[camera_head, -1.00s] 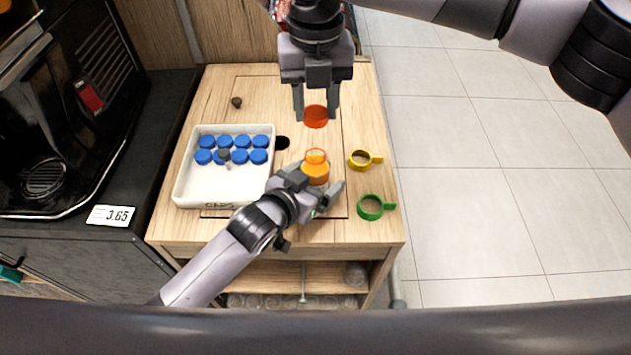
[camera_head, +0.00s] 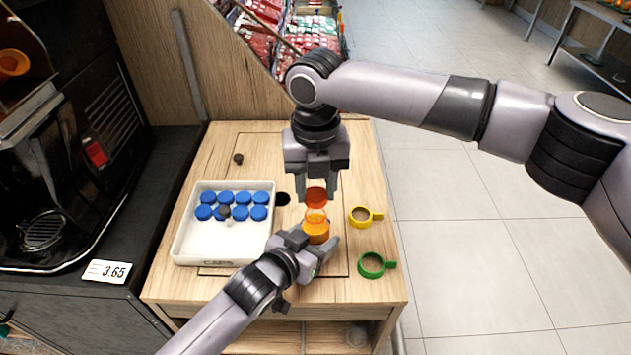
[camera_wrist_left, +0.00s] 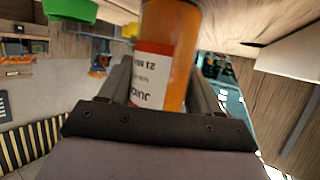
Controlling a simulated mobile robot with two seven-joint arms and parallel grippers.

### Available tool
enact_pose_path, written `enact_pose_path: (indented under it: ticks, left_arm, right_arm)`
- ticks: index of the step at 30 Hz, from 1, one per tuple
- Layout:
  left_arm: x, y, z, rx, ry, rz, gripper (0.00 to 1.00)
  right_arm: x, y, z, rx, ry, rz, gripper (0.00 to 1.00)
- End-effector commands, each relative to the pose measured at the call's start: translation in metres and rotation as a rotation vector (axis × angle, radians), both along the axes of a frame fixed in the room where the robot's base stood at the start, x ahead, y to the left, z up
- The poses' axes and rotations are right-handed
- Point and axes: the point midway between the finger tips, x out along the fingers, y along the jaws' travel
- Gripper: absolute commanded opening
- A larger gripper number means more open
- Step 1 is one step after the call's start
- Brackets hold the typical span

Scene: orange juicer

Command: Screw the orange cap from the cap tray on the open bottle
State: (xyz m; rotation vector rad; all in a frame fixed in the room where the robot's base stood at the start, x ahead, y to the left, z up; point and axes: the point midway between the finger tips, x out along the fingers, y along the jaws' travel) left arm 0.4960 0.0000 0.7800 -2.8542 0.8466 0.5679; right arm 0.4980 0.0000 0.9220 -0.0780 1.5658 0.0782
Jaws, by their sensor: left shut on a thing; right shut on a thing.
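An open bottle of orange juice (camera_head: 317,231) stands on the wooden counter, and it shows with its white label in the left wrist view (camera_wrist_left: 165,60). My left gripper (camera_head: 312,252) is shut on the bottle's body. My right gripper (camera_head: 316,190) is above the bottle, pointing down, shut on the orange cap (camera_head: 316,196). The cap is just over the bottle's neck; I cannot tell whether they touch. The white cap tray (camera_head: 200,249) holds several blue caps (camera_head: 227,198) in two rows and a small dark knob-like thing (camera_head: 224,212).
A yellow ring with a handle (camera_head: 361,216) and a green one (camera_head: 372,265) lie right of the bottle. A dark hole (camera_head: 283,199) is between tray and bottle. A black machine (camera_head: 60,150) stands at the left.

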Motion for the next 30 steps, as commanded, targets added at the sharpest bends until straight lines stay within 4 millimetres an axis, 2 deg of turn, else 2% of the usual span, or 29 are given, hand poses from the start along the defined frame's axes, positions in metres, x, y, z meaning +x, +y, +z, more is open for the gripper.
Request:
enact_pose_path:
  ticks: [16, 30]
  left_arm:
    - [0.000, 0.000, 0.000, 0.000, 0.000, 0.000, 0.08]
    - [0.000, 0.000, 0.000, 0.000, 0.000, 0.000, 0.08]
  right_arm:
    - [0.000, 0.000, -0.002, 0.000, -0.001, 0.001, 0.13]
    - [0.000, 0.000, -0.020, 0.000, -0.001, 0.001, 0.13]
